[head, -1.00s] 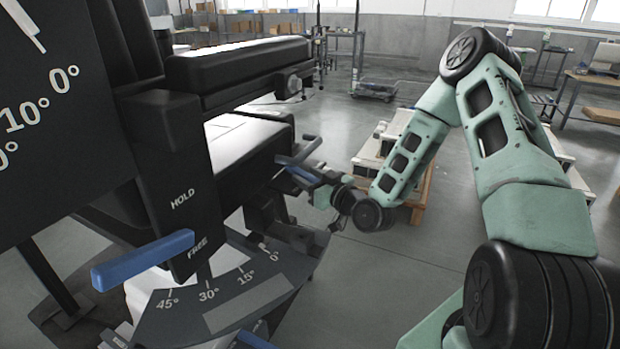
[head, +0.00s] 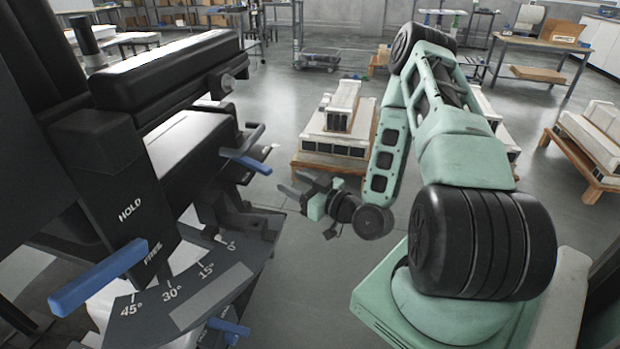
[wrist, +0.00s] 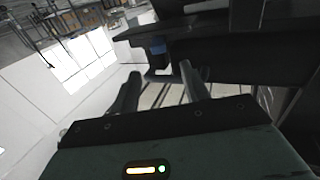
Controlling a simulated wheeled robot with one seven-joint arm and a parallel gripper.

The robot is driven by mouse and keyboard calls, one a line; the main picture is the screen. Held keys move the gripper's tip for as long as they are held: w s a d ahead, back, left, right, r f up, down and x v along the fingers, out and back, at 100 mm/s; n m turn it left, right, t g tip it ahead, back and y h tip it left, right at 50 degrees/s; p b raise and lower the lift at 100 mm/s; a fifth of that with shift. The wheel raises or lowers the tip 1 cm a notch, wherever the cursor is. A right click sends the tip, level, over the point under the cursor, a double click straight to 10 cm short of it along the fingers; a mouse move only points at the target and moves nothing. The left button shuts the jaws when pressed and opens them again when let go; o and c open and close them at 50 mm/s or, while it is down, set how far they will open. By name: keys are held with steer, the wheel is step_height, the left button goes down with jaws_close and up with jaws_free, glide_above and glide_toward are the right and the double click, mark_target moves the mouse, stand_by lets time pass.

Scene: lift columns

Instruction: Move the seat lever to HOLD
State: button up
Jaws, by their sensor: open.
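A blue lever (head: 97,278) sticks out from a black panel (head: 128,190) marked HOLD above and FREE below. Its inner end is beside FREE, below HOLD. A second blue handle (head: 246,161) juts from the seat side, beside a dark grey bar. I cannot tell which is the seat lever. My gripper (head: 291,182) is open and empty, to the right of and below the second handle, apart from it. In the wrist view my gripper's fingers (wrist: 159,72) are spread, with a blue piece (wrist: 158,47) beyond them under a dark structure.
An angle scale plate (head: 190,290) and a third blue handle (head: 229,326) are below the panel. A black padded armrest (head: 165,70) is above. A pallet with white parts (head: 335,135) stands behind my arm. Open floor (head: 310,270) lies between the chair and my base.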

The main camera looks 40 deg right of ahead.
steer(key=shift+s+d+p, duration=0.15)
steer(key=shift+s+p, duration=0.35)
steer(key=shift+s, duration=0.6)
steer(key=shift+s+d+p, duration=0.1)
steer(key=shift+s+p, duration=0.35)
steer(key=shift+s, duration=0.6)
